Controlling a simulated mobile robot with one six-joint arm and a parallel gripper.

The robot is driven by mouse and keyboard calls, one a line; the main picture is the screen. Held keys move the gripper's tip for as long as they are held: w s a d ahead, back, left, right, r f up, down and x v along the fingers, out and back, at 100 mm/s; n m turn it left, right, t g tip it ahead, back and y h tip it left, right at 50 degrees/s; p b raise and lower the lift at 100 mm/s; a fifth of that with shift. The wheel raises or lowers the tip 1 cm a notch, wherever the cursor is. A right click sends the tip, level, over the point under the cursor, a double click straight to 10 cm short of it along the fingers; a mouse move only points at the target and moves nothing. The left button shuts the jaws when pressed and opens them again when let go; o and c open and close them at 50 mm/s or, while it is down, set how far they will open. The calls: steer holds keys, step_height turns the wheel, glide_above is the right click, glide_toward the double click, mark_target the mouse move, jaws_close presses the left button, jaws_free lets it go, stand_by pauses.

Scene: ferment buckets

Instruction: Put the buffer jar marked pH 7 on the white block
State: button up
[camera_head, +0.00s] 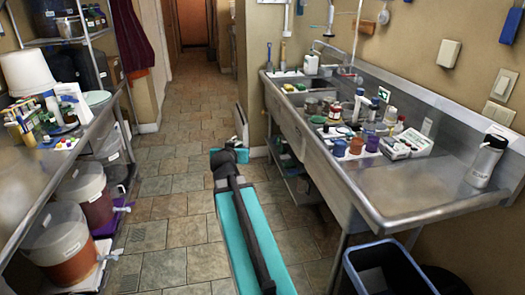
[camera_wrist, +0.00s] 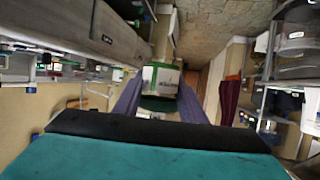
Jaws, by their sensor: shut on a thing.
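My gripper (camera_wrist: 159,98) is shut on a small jar (camera_wrist: 161,80) with a white label and green at its lower end in the wrist view. The label's print is too small to read, so I cannot tell whether it says pH 7. In the head view my gripper (camera_head: 229,157) is out over the floor aisle, left of the sink counter; the jar is hidden there. A white block-like holder (camera_head: 405,145) with dark spots sits among the bottles on the counter; I cannot tell if it is the white block.
A dark bin (camera_head: 388,270) stands below. Shelves with fermenting buckets (camera_head: 60,240) line the left. The tiled aisle is clear.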

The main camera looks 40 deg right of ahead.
steer(key=w+a+r+n+t+y, duration=0.1)
steer(key=w+a+r+n+y, duration=0.1)
steer(key=a, duration=0.9)
steer(key=w+a+r+n+t+y, duration=0.2)
steer(key=w+a, duration=0.4)
steer(key=a, duration=0.6)
steer(key=w+a+r+n+t+y, duration=0.1)
steer(key=w+a+r+n+y, duration=0.2)
steer(key=a, duration=0.8)
steer(key=w+n+y, duration=0.2)
steer(key=y, duration=0.1)
steer(key=shift+a+r+n+t, duration=0.3)
steer(key=shift+a, duration=0.1)
steer(key=shift+w, duration=0.15)
